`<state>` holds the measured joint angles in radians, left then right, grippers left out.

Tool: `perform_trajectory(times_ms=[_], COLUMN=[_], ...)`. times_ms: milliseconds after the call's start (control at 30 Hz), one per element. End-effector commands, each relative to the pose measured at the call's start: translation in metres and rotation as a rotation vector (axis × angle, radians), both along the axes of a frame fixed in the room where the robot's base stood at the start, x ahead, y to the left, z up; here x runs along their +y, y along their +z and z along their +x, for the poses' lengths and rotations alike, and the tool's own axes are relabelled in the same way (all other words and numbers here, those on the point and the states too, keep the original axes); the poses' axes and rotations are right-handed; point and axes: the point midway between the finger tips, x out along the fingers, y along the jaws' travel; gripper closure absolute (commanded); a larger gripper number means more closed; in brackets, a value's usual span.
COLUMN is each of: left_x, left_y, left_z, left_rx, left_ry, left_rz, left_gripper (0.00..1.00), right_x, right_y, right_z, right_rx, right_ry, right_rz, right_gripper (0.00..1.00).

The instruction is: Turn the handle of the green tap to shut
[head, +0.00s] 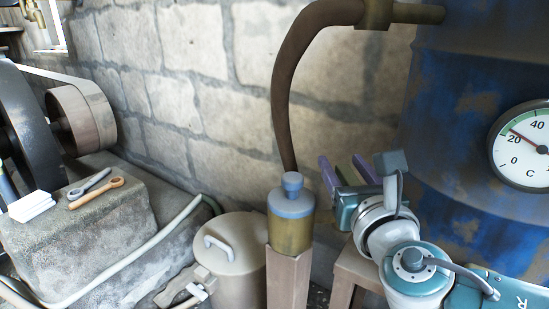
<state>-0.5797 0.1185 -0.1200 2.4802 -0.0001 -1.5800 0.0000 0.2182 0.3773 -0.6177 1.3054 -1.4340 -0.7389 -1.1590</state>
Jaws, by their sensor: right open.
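My right gripper (347,172) is in the right half of the head view, in front of the stone wall and left of the blue barrel. Its jaws are open and point up and to the left. A narrow green bar (345,178), which may be the green tap's handle, shows between the fingers. I cannot tell whether they touch it. The rest of the tap is hidden or not clear, so its setting cannot be told. My left gripper is not in view.
The rusty blue barrel (455,75) with a dial gauge (522,146) stands at the right. A brown hose (283,95) drops to a blue-capped brass bottle (291,222) on a wooden post. A lidded can (236,245) and a stone block (85,235) with wrenches are left.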

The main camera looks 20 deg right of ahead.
Motion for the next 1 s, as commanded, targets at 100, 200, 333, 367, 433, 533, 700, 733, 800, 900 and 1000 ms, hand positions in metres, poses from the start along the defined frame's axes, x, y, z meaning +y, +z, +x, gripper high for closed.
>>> perform_trajectory(times_ms=[100, 200, 333, 367, 433, 533, 700, 733, 800, 900, 1000], left_x=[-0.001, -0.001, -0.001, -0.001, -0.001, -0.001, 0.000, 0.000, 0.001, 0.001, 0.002], left_y=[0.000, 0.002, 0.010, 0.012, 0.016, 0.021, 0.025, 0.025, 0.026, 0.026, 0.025], left_z=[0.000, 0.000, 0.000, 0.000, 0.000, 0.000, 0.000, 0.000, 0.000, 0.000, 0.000], left_rx=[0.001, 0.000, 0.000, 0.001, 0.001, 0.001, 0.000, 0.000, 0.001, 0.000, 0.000], left_ry=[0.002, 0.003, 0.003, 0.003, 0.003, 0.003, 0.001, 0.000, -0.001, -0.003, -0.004], left_rz=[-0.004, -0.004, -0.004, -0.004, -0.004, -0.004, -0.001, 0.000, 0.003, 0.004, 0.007], left_gripper=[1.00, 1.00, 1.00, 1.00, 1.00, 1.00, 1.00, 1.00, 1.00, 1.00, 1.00], right_x=[0.000, 0.001, 0.005, 0.007, 0.010, 0.015, 0.021, 0.022, 0.023, 0.024, 0.024], right_y=[0.000, 0.000, 0.001, 0.002, 0.002, 0.001, 0.000, 0.000, 0.000, 0.000, 0.000], right_z=[0.000, -0.004, -0.021, -0.027, -0.041, -0.062, -0.087, -0.090, -0.094, -0.097, -0.097], right_rx=[0.001, 0.002, 0.004, 0.005, 0.005, 0.004, 0.003, 0.003, 0.001, 0.000, 0.000], right_ry=[0.000, 0.001, 0.002, 0.002, 0.002, 0.002, 0.001, 0.001, 0.000, 0.000, 0.000], right_rz=[0.000, 0.000, 0.000, 0.001, 0.000, 0.000, 0.001, 0.001, 0.000, 0.000, 0.000], right_gripper=[0.43, 0.43, 0.43, 0.43, 0.43, 0.43, 0.43, 0.43, 0.43, 0.43, 0.43])
